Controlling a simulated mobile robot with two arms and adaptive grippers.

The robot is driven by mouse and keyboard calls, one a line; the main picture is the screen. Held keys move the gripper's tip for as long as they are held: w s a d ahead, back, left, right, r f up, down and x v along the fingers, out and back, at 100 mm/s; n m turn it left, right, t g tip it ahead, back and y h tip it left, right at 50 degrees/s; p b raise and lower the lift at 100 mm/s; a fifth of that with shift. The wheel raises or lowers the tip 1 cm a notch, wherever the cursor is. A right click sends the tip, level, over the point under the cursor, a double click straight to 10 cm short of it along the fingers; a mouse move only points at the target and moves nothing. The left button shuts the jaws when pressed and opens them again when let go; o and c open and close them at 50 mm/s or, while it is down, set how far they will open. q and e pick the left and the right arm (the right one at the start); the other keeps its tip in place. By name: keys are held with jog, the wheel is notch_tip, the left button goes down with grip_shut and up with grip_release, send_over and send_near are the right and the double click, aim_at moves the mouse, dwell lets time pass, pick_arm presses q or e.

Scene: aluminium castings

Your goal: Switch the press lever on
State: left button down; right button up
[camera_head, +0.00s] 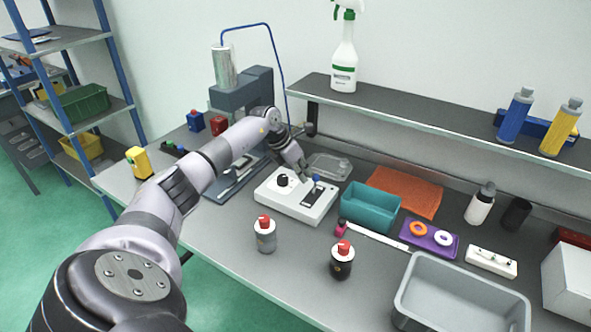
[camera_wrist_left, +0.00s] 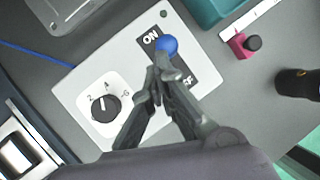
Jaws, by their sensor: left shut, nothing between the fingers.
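The press control box (camera_head: 295,199) is white and sits on the bench in front of the press. Its lever has a blue knob (camera_head: 316,178), which also shows in the left wrist view (camera_wrist_left: 167,45). There the knob appears close to the ON marking (camera_wrist_left: 150,37) on the black plate, with the OFF end partly hidden by my fingers. My left gripper (camera_head: 305,173) is over the box, its fingertips (camera_wrist_left: 163,73) closed together just beside the knob. Whether they touch the knob I cannot tell. It holds nothing. My right gripper is out of view.
A black dial (camera_wrist_left: 105,108) is on the same box. The press (camera_head: 240,88) stands behind. A teal bin (camera_head: 369,209), a clear lidded tray (camera_head: 330,167) and red-capped bottles (camera_head: 265,235) surround the box. A shelf (camera_head: 400,104) runs above the bench's back.

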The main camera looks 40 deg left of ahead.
pick_arm(q)
jog(key=shift+w, duration=0.2)
jog(key=shift+w+d, duration=0.1)
jog(key=shift+r, duration=0.25)
jog(key=shift+r+p, duration=0.5)
jog(key=shift+r, duration=0.15)
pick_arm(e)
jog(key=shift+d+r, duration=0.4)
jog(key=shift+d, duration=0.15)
pick_arm(q)
jog(key=shift+r, duration=0.1)
jog(key=w+p+v, duration=0.1)
jog(key=p+v, duration=0.4)
jog(key=v, duration=0.4)
jog(key=shift+a+r, duration=0.35)
jog(key=shift+r, duration=0.25)
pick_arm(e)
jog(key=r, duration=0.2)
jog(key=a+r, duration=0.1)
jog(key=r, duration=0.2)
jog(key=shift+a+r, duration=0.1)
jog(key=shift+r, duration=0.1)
pick_arm(q)
jog(key=shift+w, duration=0.1)
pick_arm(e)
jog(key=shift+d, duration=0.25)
